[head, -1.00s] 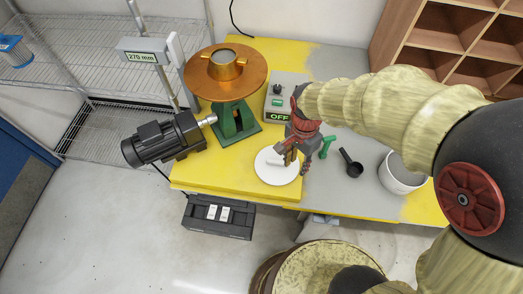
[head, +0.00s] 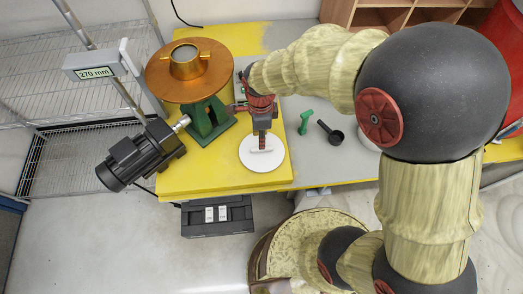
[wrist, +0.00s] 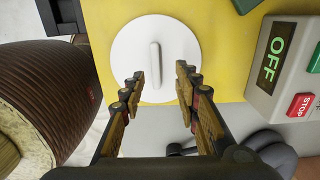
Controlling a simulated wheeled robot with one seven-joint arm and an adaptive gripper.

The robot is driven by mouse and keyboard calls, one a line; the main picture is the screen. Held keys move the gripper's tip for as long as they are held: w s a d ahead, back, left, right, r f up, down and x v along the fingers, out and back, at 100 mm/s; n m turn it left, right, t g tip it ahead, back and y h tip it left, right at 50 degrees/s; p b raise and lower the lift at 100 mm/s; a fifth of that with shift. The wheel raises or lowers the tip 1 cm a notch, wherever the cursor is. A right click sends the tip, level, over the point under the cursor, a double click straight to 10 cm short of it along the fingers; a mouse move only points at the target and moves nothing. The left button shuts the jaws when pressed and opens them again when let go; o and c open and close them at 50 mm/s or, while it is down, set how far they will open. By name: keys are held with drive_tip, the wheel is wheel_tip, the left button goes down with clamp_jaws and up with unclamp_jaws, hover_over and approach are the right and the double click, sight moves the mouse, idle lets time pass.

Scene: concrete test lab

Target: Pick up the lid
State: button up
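The lid (head: 250,157) is a flat white disc with a raised bar handle, lying on the yellow part of the table near its front edge. In the wrist view the lid (wrist: 183,52) shows at the top centre, its handle running up and down the picture. My gripper (head: 262,143) is over the lid in the head view. In the wrist view my gripper (wrist: 158,80) is open, with a finger on either side and nothing between them. The handle lies just ahead of the fingertips, roughly in line with the gap. Whether the fingers touch the lid cannot be told.
A control box (wrist: 280,65) marked OFF stands right of the lid in the wrist view. The copper-topped green stand (head: 208,118) with a black motor (head: 140,157) is at left. A green item (head: 305,121) and black scoop (head: 330,132) lie right. A brown drum (wrist: 50,95) is close by.

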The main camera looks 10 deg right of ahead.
drive_tip(key=f, duration=0.3)
drive_tip(key=s+f+b, duration=0.1)
drive_tip(key=f, duration=0.1)
drive_tip(key=shift+d, duration=0.1)
drive_tip(key=shift+w+f, duration=0.15)
drive_tip(key=shift+f, duration=0.1)
drive_tip(key=c, duration=0.3)
clamp_jaws()
